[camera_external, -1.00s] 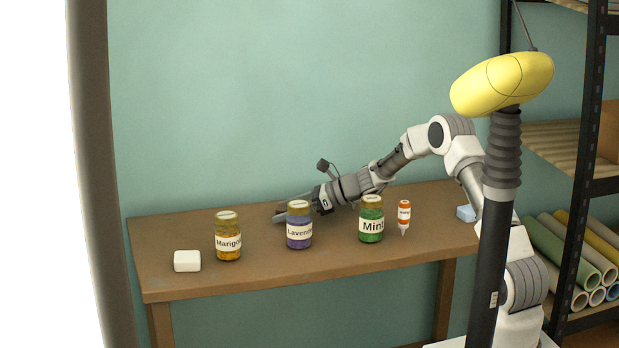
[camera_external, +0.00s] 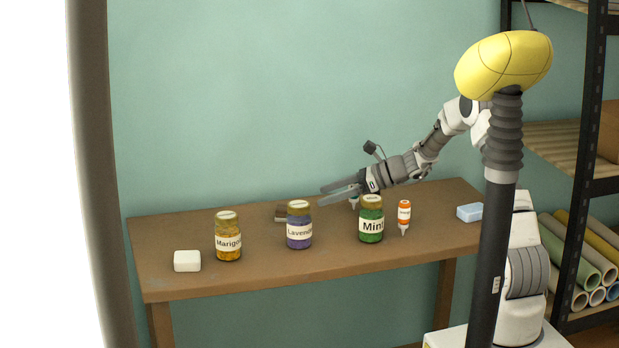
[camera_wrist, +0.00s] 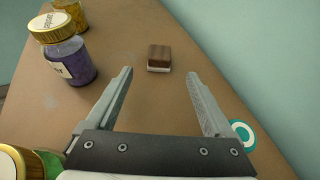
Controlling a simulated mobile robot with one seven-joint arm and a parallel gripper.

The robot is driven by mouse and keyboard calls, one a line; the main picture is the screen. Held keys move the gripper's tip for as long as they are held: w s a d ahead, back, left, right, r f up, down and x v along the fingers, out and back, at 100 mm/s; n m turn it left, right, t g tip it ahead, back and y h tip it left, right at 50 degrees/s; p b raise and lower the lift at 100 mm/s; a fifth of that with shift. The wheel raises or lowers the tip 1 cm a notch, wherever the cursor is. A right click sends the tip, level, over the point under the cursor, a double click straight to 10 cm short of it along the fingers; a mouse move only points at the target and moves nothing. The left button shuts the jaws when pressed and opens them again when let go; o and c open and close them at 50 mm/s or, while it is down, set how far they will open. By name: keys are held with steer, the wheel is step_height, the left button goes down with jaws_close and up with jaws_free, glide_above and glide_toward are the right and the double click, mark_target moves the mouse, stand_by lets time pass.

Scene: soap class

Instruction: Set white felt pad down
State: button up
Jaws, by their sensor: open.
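A small brown block with a white layer along its bottom, which looks like the felt pad (camera_wrist: 159,57), lies on the table. In the external view the pad (camera_external: 281,213) sits behind and left of the lavender jar, partly hidden by it. My gripper (camera_external: 322,196) is open and empty, above the table to the right of the pad. In the wrist view my gripper (camera_wrist: 161,76) has its fingers spread wide, with the pad beyond the fingertips and apart from them.
Marigold (camera_external: 228,240), lavender (camera_external: 299,228) and mint (camera_external: 371,222) jars stand along the table. A white block (camera_external: 187,261) lies at left, an orange-capped bottle (camera_external: 404,214) and blue block (camera_external: 469,212) at right. A teal-and-white round thing (camera_wrist: 243,134) is beside my right finger.

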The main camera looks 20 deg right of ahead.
steer(key=s+d+r+n+g+h, duration=0.1)
steer(key=s+d+r+n+h, duration=0.15)
steer(key=s+r+n, duration=0.5)
steer(key=s+d+r+n+g+h, duration=0.1)
steer(key=s+d+r+n+h, duration=0.3)
steer(key=s, duration=0.7)
steer(key=s+d+n+t+h, duration=0.1)
steer(key=s+d+n+h, duration=0.2)
steer(key=s, duration=0.6)
steer(key=s+d+n+t+h, duration=0.1)
steer(key=s+d+n+h, duration=0.2)
steer(key=s+d+n, duration=0.5)
steer(key=shift+s+d, duration=0.65)
steer(key=shift+s, duration=0.2)
steer(key=shift+r, duration=0.1)
step_height(320, 180, up, 20)
steer(key=p, duration=1.9)
steer(key=shift+p, duration=0.35)
steer(key=shift+f, duration=0.2)
